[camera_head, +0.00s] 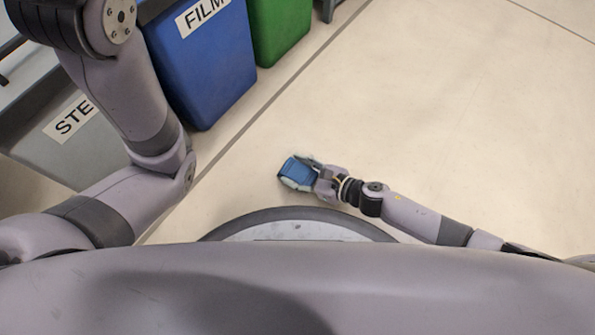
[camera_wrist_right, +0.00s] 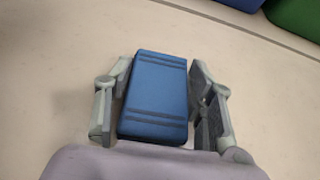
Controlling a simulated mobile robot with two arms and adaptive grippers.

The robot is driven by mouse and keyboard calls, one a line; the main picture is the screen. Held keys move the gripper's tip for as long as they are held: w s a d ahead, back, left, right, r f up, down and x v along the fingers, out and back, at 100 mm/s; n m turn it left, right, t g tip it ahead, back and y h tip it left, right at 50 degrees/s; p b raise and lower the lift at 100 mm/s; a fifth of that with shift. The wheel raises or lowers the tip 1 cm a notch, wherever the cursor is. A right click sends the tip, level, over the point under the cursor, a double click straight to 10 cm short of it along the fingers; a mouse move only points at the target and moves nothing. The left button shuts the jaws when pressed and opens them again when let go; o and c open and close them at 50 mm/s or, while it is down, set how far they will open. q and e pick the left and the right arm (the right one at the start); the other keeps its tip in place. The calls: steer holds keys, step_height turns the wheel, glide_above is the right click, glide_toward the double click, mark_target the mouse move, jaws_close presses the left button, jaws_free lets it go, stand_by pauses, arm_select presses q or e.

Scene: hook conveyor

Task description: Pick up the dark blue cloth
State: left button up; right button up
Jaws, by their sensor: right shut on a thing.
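The dark blue cloth (camera_head: 298,171) is a folded block with darker stripes across both ends. In the right wrist view the cloth (camera_wrist_right: 155,95) sits between the two fingers of my right gripper (camera_wrist_right: 160,100). My right gripper (camera_head: 299,172) is shut on it, low over the pale floor in the head view. I cannot tell whether the cloth touches the floor. My left arm crosses the left of the head view, but its gripper is not in view.
A grey bin (camera_head: 40,140) marked "STE", a blue bin (camera_head: 205,75) marked "FILM" and a green bin (camera_head: 278,28) stand in a row at the upper left. A dark line (camera_head: 262,108) runs along the floor before them. The floor (camera_head: 450,110) on the right is clear.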

steer(key=shift+c, duration=0.9)
steer(key=shift+r, duration=0.1)
